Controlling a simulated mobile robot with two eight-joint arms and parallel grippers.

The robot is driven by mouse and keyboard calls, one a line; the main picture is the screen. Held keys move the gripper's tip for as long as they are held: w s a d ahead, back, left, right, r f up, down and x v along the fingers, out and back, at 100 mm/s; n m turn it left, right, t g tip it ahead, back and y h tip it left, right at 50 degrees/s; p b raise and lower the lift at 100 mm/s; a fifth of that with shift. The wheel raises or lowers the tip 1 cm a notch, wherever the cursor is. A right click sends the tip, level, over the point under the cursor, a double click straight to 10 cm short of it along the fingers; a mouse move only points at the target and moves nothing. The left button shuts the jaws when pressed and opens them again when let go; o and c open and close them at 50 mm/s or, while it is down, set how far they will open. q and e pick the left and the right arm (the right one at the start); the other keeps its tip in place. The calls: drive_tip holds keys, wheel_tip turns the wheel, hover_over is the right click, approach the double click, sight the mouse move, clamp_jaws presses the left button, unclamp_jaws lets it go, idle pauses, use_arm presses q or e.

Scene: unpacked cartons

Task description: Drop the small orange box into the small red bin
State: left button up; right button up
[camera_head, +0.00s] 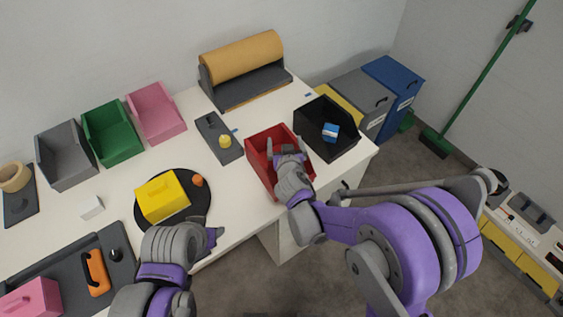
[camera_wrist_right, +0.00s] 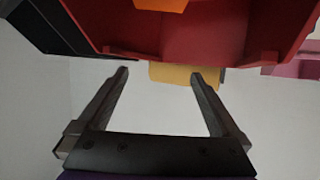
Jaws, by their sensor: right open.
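The red bin (camera_head: 256,163) stands near the front edge of the white table, beside the black bin. My right gripper (camera_head: 286,151) is over it, with the fingers spread and nothing between them. In the right wrist view, the bin's red wall (camera_wrist_right: 90,12) fills the top, and the open fingers (camera_wrist_right: 160,75) show below it. A small orange box (camera_wrist_right: 160,4) shows at the top edge, inside the red bin and apart from the fingers; only part of it is in view. My arm hides it in the head view. My left gripper (camera_head: 212,237) is at the table's front edge; its jaws are unclear.
The black bin (camera_head: 345,148) holds a blue and white box (camera_head: 330,131). A yellow box (camera_head: 162,196) and a small orange round thing (camera_head: 197,181) are on a dark round mat. Grey, green and pink bins (camera_head: 155,112) stand at the back left, a tan roll (camera_head: 240,57) behind.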

drive_tip(key=v, duration=1)
drive_tip(key=shift+s, duration=0.25)
drive_tip(key=shift+r, duration=0.1)
drive_tip(key=s+d+m+g+h, duration=0.2)
drive_tip(key=s+d+g+h, duration=0.3)
drive_tip(key=d, duration=0.8)
drive_tip(key=s+d+g+y, duration=0.2)
drive_tip(key=s+d+y, duration=0.1)
drive_tip(key=s, duration=1.1)
drive_tip(key=shift+s+d+f+n+g+y, duration=0.2)
drive_tip(key=shift+d+f+n+g+y, duration=0.1)
drive_tip(key=shift+d+f+n+g, duration=0.1)
